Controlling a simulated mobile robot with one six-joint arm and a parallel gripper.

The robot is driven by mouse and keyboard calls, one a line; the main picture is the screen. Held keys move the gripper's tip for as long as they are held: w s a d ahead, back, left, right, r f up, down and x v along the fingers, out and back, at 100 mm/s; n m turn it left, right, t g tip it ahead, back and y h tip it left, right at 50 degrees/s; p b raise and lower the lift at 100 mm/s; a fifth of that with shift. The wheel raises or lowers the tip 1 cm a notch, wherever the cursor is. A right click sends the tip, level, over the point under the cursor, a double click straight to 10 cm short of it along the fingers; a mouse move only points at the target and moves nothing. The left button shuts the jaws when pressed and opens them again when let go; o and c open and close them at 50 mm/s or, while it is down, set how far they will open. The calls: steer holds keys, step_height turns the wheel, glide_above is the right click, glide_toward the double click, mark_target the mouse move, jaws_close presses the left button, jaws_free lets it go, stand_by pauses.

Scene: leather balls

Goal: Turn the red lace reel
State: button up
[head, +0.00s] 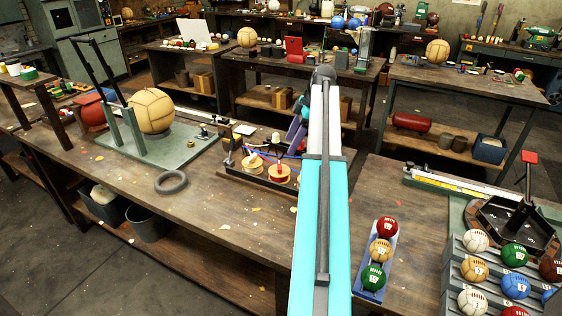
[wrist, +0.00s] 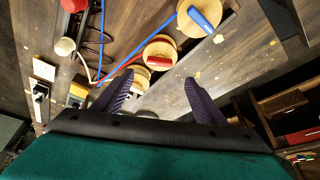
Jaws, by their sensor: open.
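In the wrist view the red lace reel (wrist: 160,53) is a pale wooden disc with a red bar handle across it, and a red lace runs off to its left. A similar reel with a blue handle (wrist: 200,18) is above and to its right. My gripper (wrist: 158,86) is open and empty, its two dark purple fingers apart, with the red reel beyond the gap. Part of another wooden disc (wrist: 138,78) shows behind the left finger. In the head view wooden reels (head: 281,173) stand on a dark board, and my arm hides most of the gripper.
The reel board sits on a wooden workbench (head: 215,205), beside a green base plate (head: 160,150) with a large tan ball (head: 151,110). A grey ring (head: 171,182) lies in front. A rack of small balls (head: 381,252) stands right of my arm. The bench's front area is mostly clear.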

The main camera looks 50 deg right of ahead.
mark_target(280, 165)
steer(key=shift+p+x, duration=1.15)
steer(key=shift+x, duration=3.75)
steer(key=shift+f, duration=0.1)
steer(key=c, duration=1)
steer(key=shift+a, duration=0.5)
steer(key=shift+c, duration=0.3)
steer(key=shift+d, duration=0.4)
steer(key=shift+s+d+m, duration=0.1)
steer(key=shift+s+m, duration=0.05)
steer(key=shift+m, duration=0.15)
steer(key=shift+f, duration=0.1)
